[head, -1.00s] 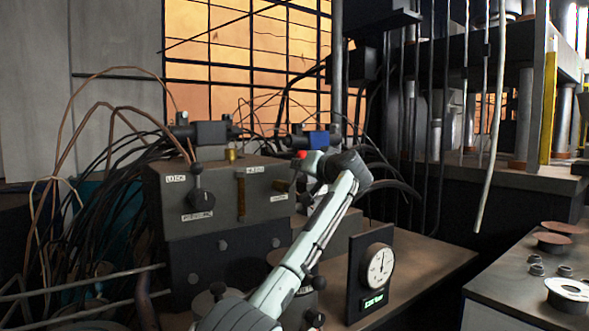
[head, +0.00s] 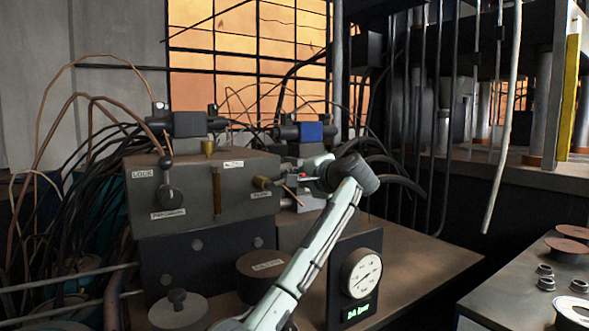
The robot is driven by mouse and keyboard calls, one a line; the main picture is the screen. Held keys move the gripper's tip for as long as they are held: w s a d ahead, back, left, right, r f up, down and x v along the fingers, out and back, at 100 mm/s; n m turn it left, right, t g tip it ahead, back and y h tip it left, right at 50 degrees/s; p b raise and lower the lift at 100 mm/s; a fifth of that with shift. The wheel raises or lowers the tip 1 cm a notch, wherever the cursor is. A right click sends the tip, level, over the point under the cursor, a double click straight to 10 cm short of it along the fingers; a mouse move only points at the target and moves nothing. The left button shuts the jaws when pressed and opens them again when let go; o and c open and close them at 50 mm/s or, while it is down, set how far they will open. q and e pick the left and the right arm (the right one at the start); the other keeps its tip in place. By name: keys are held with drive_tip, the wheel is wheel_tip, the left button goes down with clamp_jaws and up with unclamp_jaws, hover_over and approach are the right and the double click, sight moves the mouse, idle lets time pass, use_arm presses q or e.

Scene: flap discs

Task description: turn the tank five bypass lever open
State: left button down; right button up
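My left arm rises from the bottom edge, and its gripper (head: 308,170) points left at the right end of the grey valve block (head: 195,205). Its fingers are small and partly overlap the fittings, so I cannot tell whether they are open or shut. A small red part (head: 302,175) shows beside the fingertips; it may be a lever's tip. A thin copper-coloured rod (head: 292,196) slants just below it. No label reading tank five is legible. A dial gauge (head: 362,273) with a green readout stands right of my arm, its needle slanted. My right gripper is not in view.
A black-knobbed lever (head: 168,182) by a LOCK label is on the block's front. Hoses (head: 85,190) crowd the left. Round lidded pots (head: 178,308) stand in front. A second bench (head: 540,290) with discs is at right. Brown bench top right of the gauge is clear.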

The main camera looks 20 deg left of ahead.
use_arm(q)
drive_tip(key=shift+w+d+f+m, duration=0.15)
drive_tip(key=shift+f+m, duration=0.1)
drive_tip(key=shift+m, duration=0.35)
drive_tip(key=shift+w+d+f+m, duration=0.1)
drive_tip(key=shift+f+m, duration=0.1)
drive_tip(key=shift+m, duration=0.4)
drive_tip(key=shift+f, duration=0.1)
drive_tip(key=c, duration=1.7)
unclamp_jaws()
drive_tip(key=shift+d, duration=0.1)
drive_tip(key=shift+o, duration=0.6)
drive_tip(key=shift+f, duration=0.2)
drive_tip(key=v, duration=1.2)
drive_tip(key=shift+w+d, duration=0.1)
